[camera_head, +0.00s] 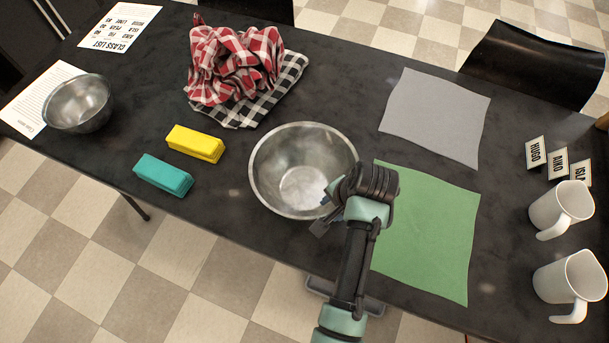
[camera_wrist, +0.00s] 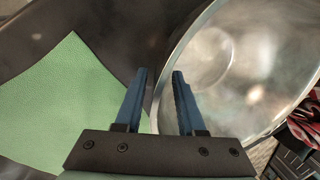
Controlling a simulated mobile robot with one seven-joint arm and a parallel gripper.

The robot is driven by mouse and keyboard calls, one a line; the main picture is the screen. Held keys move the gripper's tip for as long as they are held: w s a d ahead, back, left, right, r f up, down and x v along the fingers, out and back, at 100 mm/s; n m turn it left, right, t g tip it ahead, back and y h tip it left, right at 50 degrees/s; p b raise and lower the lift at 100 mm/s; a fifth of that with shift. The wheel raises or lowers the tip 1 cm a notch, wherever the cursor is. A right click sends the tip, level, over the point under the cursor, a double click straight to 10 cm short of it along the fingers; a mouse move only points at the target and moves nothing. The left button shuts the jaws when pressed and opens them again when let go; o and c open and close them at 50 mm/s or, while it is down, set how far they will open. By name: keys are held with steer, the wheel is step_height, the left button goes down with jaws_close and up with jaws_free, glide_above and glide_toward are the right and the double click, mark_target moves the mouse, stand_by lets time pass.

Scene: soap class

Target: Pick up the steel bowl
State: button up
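A large steel bowl (camera_head: 290,160) stands upright and empty near the front middle of the dark table. A smaller steel bowl (camera_head: 78,103) stands at the far left, partly on a white sheet. My gripper (camera_head: 326,201) is at the large bowl's right front rim, and my wrist hides part of that rim. In the wrist view my gripper (camera_wrist: 161,73) is open, with its two blue fingers apart. The rim of the large bowl (camera_wrist: 235,70) runs through the gap between them in the picture. Whether either finger touches the rim, I cannot tell.
A green sheet (camera_head: 428,235) and grey sheet (camera_head: 437,115) lie to the right. Two white mugs (camera_head: 560,207) (camera_head: 572,281) and name cards (camera_head: 557,162) stand farther right. Yellow (camera_head: 195,143) and teal (camera_head: 162,175) blocks lie left. Checked cloths (camera_head: 235,65) lie behind.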

jaws_close()
steer(key=shift+r, duration=0.1)
stand_by(1.2)
